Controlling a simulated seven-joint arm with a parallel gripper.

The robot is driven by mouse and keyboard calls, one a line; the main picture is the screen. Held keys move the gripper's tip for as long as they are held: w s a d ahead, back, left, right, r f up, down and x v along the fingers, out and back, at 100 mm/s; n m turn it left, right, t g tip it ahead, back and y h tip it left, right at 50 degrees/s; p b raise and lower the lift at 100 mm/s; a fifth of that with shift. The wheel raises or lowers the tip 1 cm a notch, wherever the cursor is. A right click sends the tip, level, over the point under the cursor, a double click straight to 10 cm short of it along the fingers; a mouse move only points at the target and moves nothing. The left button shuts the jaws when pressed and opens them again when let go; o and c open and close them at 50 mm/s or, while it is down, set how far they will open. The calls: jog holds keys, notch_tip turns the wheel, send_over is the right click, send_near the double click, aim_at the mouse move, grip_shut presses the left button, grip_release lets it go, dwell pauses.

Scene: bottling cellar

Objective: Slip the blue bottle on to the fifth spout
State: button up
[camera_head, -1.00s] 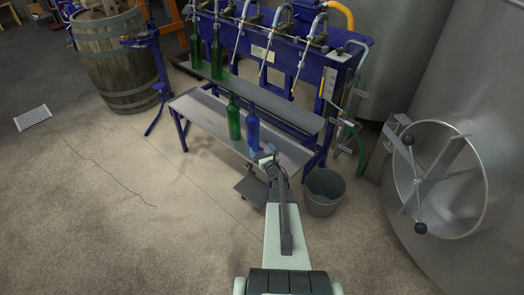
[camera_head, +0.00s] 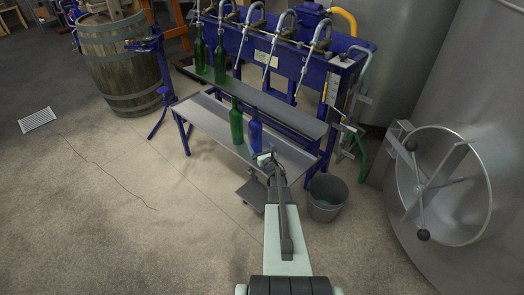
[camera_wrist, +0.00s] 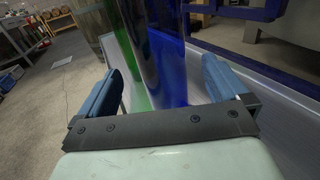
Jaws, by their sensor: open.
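The blue bottle (camera_head: 255,135) stands upright on the lower front shelf (camera_head: 200,119), just right of a green bottle (camera_head: 236,124). My gripper (camera_head: 265,156) is open at the shelf's front edge, beside the blue bottle. In the wrist view the blue bottle (camera_wrist: 168,72) is between the open fingers of my gripper (camera_wrist: 165,75), with gaps on both sides; its top is out of that view. Several metal spouts hang in a row on the blue filler; the rightmost spout (camera_head: 307,62) has no bottle on it.
Two green bottles (camera_head: 219,60) (camera_head: 199,48) stand on the upper shelf (camera_head: 270,104) under the left spouts. A grey bucket (camera_head: 326,197) stands right of the shelf. A large steel tank (camera_head: 480,120) with a round hatch is at right, a barrel (camera_head: 122,65) at left.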

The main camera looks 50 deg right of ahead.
aim_at(258, 142)
jog(key=shift+x, duration=2)
jog(key=shift+w+d, duration=0.1)
jog(key=shift+w, duration=0.05)
jog(key=shift+x, duration=1.5)
jog(key=c, duration=1.3)
